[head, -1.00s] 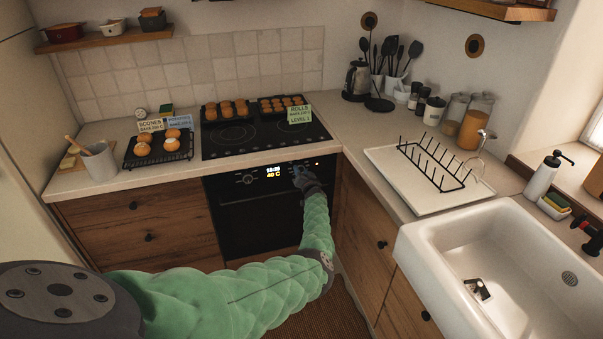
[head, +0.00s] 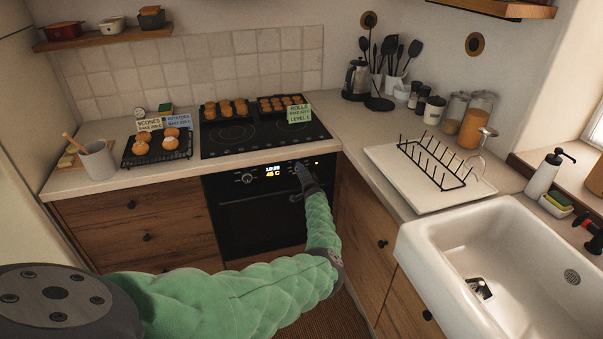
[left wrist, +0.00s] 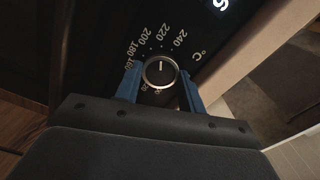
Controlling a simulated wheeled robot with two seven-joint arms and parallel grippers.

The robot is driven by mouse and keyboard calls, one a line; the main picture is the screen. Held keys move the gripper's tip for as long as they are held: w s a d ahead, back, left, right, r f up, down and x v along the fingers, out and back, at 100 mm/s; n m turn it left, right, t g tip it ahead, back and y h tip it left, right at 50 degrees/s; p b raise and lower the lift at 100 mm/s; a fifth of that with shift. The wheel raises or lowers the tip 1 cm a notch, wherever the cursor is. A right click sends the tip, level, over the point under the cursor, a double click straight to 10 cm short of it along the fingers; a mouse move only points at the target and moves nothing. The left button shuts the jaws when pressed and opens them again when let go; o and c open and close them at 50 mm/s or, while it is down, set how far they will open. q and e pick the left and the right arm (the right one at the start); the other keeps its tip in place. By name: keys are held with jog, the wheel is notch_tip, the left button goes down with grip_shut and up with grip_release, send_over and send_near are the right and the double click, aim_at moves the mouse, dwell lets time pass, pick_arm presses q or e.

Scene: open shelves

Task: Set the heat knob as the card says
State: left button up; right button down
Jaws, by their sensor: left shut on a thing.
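The oven's heat knob (left wrist: 159,72) is round and dark with a pale rim, and sits between the two blue fingers of my left gripper (left wrist: 161,88) in the left wrist view. The fingers are shut on its sides. In the head view my left gripper (head: 299,169) covers the knob at the oven front. A rolls card (head: 299,114), a scones card (head: 149,125) and a potatoes card (head: 179,122) stand on the counter and hob; their small numbers are hard to read. My right gripper is out of view.
The oven display (head: 273,172) is lit, with white digits over yellow ones. Another knob (head: 247,179) is left of it. The hob (head: 215,148) bears two trays of rolls. A drying rack (head: 435,170) and sink (head: 440,230) lie to the right.

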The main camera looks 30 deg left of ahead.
pick_arm(q)
jog(key=shift+d+f, duration=0.1)
jog(key=shift+f, duration=0.05)
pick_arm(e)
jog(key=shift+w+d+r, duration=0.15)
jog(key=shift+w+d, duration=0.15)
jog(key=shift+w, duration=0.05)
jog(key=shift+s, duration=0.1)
pick_arm(q)
jog(key=o, duration=0.8)
jog(key=shift+o, duration=0.9)
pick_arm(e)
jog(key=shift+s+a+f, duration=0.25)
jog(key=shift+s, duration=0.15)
